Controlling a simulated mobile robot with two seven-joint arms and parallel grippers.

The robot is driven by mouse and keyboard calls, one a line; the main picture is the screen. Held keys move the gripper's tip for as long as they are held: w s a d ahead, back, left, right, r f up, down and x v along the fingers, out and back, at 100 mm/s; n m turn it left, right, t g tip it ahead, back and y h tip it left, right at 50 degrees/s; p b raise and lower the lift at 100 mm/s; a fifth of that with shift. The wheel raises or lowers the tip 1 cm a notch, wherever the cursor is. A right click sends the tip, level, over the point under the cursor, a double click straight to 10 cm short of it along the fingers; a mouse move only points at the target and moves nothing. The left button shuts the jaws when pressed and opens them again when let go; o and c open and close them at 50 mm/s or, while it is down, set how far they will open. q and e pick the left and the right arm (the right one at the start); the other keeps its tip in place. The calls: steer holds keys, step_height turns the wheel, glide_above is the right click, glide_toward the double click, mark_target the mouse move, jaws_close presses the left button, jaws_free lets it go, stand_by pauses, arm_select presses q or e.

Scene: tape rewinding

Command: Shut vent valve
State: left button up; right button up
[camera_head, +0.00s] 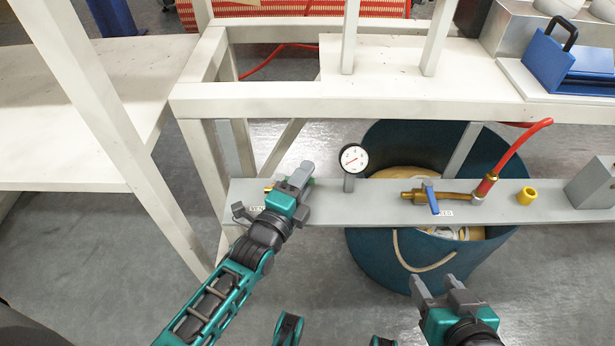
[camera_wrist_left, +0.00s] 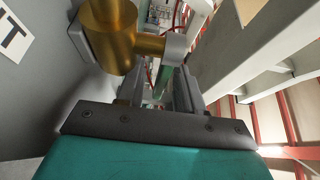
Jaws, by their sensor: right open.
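The vent valve is at the left end of the grey shelf (camera_head: 340,204), mostly hidden behind my left gripper (camera_head: 299,176). A bit of its brass body (camera_head: 269,187) shows beside the gripper, and the brass body (camera_wrist_left: 110,35) fills the upper left of the left wrist view. A green piece, seemingly the valve's handle (camera_wrist_left: 161,86), shows between the left fingers in the wrist view. Whether the fingers press on it I cannot tell. A partly covered label (camera_head: 257,208) is on the shelf's front. My right gripper (camera_head: 438,286) is open and empty, in front of the blue bucket.
A pressure gauge (camera_head: 354,160) stands on the shelf just right of my left gripper. Further right are a brass valve with a blue handle (camera_head: 431,198), a red hose (camera_head: 520,148) and a yellow fitting (camera_head: 526,196). A dark blue bucket (camera_head: 385,262) stands below. White frame beams (camera_head: 300,100) run above.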

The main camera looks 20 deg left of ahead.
arm_select(q)
steer(key=shift+w+d, duration=0.15)
steer(key=shift+w, duration=0.7)
steer(key=shift+c, duration=0.2)
jaws_close()
